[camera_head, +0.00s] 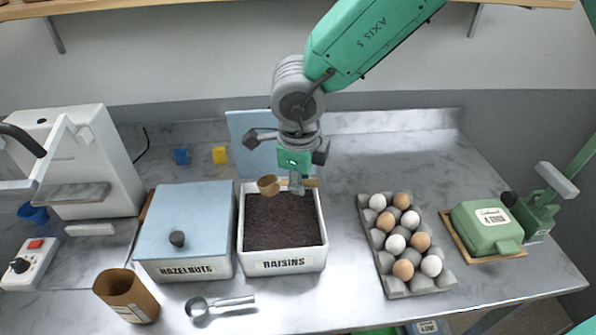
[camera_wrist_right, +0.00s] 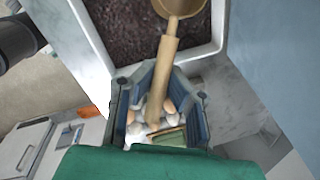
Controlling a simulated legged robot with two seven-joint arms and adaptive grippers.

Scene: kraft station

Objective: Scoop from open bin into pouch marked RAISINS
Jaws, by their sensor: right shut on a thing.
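The open white bin marked RAISINS (camera_head: 284,263) stands mid-counter, filled with dark raisins (camera_head: 283,222). My right gripper (camera_head: 298,184) is shut on the handle of a wooden scoop (camera_head: 268,185) above the bin's back part. The right wrist view shows the scoop's handle (camera_wrist_right: 161,85) between the fingers and its bowl (camera_wrist_right: 179,8) over the bin (camera_wrist_right: 92,28). Whether the bowl holds anything is unclear. A brown kraft pouch (camera_head: 127,296) stands at the front left; its label is too small to read. My left gripper is not in view.
A lidded HAZELNUTS bin (camera_head: 187,270) adjoins the raisins bin on the left. A metal scoop (camera_head: 221,305) lies in front. A blue panel (camera_head: 243,128) leans behind. An egg tray (camera_head: 395,286) and green box (camera_head: 484,228) are at right. A white machine (camera_head: 100,150) stands left.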

